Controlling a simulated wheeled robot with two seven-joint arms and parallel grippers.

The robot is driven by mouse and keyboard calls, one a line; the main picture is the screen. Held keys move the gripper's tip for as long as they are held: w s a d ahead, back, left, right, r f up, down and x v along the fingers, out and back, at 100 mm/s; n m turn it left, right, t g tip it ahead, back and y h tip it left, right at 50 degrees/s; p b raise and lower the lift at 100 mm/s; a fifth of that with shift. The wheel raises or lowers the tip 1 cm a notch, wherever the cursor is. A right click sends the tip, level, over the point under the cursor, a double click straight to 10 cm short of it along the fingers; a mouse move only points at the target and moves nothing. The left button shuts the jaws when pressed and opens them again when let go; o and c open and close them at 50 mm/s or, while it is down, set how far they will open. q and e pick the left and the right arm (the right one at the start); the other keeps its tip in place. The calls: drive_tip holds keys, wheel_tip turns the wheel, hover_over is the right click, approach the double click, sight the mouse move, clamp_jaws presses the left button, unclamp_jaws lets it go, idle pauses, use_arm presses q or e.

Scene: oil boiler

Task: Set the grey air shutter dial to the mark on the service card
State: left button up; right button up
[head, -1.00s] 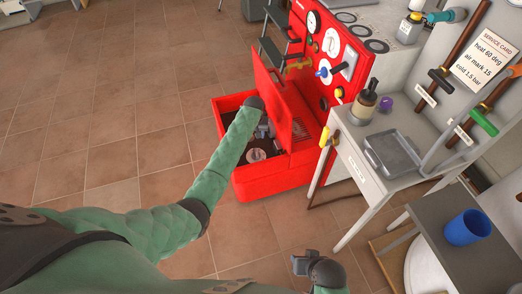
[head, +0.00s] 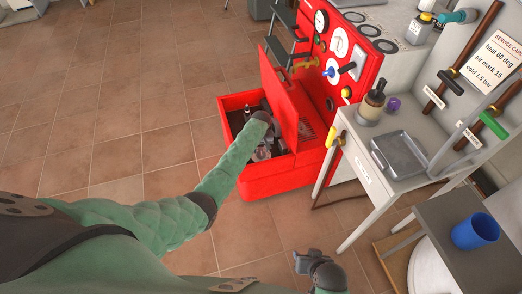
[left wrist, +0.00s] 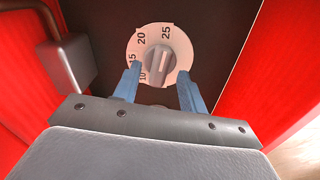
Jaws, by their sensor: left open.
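The grey air shutter dial (left wrist: 158,62) sits in the left wrist view on a pale round plate marked 10, 15, 20 and 25. A light line on its raised grip seems to point up near 25. My left gripper (left wrist: 159,78) is open, its blue fingers on either side of the dial's lower part; contact is unclear. In the head view my left gripper (head: 266,136) is down in the open red boiler box, partly hidden by my wrist. The service card (head: 497,62) reads "air mark 15". My right gripper (head: 304,262) is low in the head view, away from everything.
The red boiler box (head: 262,181) has walls around my left gripper and a raised red lid (head: 282,95). A bench with a grey tray (head: 401,153) stands right; the tiled floor left is clear.

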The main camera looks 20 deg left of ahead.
use_arm(q)
drive_tip(key=shift+f, duration=0.6)
clamp_jaws()
